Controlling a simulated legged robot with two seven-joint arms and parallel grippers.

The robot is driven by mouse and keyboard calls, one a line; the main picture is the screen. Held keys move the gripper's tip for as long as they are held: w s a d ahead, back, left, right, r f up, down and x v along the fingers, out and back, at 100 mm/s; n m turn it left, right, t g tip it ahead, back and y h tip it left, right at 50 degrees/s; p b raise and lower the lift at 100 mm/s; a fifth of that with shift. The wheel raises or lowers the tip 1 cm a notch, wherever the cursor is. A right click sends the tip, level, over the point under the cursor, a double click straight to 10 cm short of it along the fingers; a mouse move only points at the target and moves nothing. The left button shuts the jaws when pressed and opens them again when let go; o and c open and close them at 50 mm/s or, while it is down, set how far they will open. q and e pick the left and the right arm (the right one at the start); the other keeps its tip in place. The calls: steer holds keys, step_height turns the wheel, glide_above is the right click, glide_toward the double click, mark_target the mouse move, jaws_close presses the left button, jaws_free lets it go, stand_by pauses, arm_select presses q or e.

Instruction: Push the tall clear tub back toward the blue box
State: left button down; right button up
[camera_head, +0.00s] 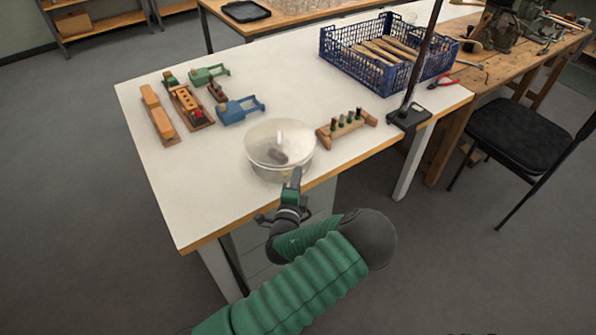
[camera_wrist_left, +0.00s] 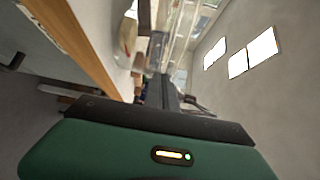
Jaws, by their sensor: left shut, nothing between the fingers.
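The tall clear tub (camera_head: 265,165) stands upright near the front edge of the white table, with a small dark object seen inside it. The blue box (camera_head: 343,78), an open mesh crate holding several wooden-handled pieces, stands at the back right of the table. My left gripper (camera_head: 296,176) is shut and empty, at the near side of the tub by the table edge. The picture does not settle whether its tip touches the tub. In the left wrist view a clear curved thing (camera_wrist_left: 128,38), likely the tub, shows near the table edge. My right gripper is out of view.
A wooden rack with pegs (camera_head: 346,126) stands right of the tub. Blue (camera_head: 240,109) and green (camera_head: 209,74) tools and wooden blocks (camera_head: 158,113) lie to the left. A dark stand (camera_head: 408,117) rises at the right. The table between tub and crate is mostly clear.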

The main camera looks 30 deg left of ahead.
mark_target(269, 146)
arm_select(q)
steer(key=w+a+b, duration=0.1)
steer(key=a, duration=0.3)
steer(key=w+a, duration=0.2)
steer(key=a, duration=0.3)
steer(key=w+a+b, duration=0.1)
steer(key=w+a, duration=0.1)
steer(key=a, duration=0.3)
steer(key=shift+a+f+b, duration=0.1)
steer(key=shift+f+b, duration=0.1)
steer(key=shift+b, duration=0.1)
steer(key=shift+w+a, duration=0.15)
steer(key=shift+a, duration=0.05)
steer(key=shift+r, duration=0.2)
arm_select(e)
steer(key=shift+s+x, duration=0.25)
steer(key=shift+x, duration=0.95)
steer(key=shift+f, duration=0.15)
